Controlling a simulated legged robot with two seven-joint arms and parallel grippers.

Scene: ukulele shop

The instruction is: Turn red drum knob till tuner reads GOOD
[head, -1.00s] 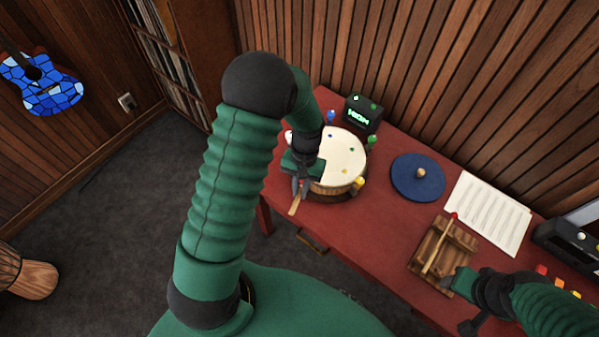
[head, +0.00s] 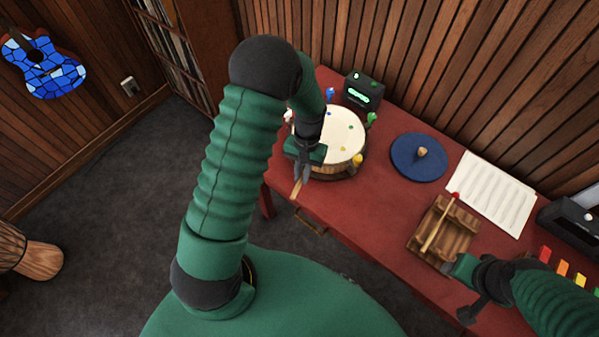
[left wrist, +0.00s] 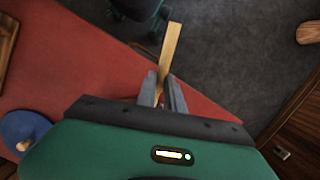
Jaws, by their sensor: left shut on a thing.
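The drum (head: 342,137) stands on the red table with a pale head and coloured knobs around its rim. Blue, green, yellow and white knobs show. My left gripper (head: 302,176) is at the drum's near left side, pointing down and shut. A wooden strip (left wrist: 170,48) extends beyond the fingertips. The tuner (head: 362,92) behind the drum shows a green outlined word, too small to read surely. My right gripper (head: 461,269) is beside the wooden tray, fingers unclear.
A wooden tray (head: 420,246) holds a red-tipped stick. A blue disc (head: 418,165) with a wooden knob and a music sheet (head: 490,193) lie to the right. A dark device (head: 572,222) and coloured bars (head: 562,268) are at the far right. Bare table lies between drum and tray.

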